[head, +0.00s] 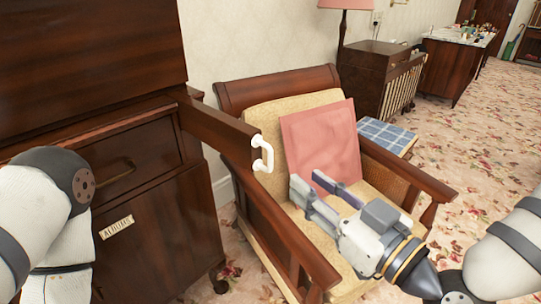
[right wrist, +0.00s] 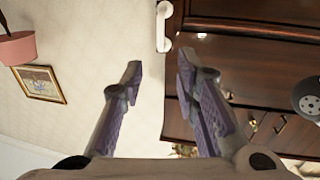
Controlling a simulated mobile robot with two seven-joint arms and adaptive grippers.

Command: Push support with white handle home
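The support (head: 220,125) is a dark wooden bar sticking out of the cabinet's front, with a white handle (head: 263,153) on its end. The handle also shows at the top of the right wrist view (right wrist: 163,26). My right gripper (head: 308,182) is open and empty, its two fingers apart. In the head view it appears to the right of and a little below the handle, with a gap between them. In the right wrist view the handle lies beyond the fingertips, roughly between them. My left arm shows at the left edge, but its gripper is out of view.
The dark wooden cabinet (head: 160,225) fills the left side, with a drawer and a door labelled "ALBUMS". An armchair (head: 270,88) with a pink cushion (head: 318,140) stands close beside the support, below my right gripper. Floral carpet (head: 455,140) is open at the right.

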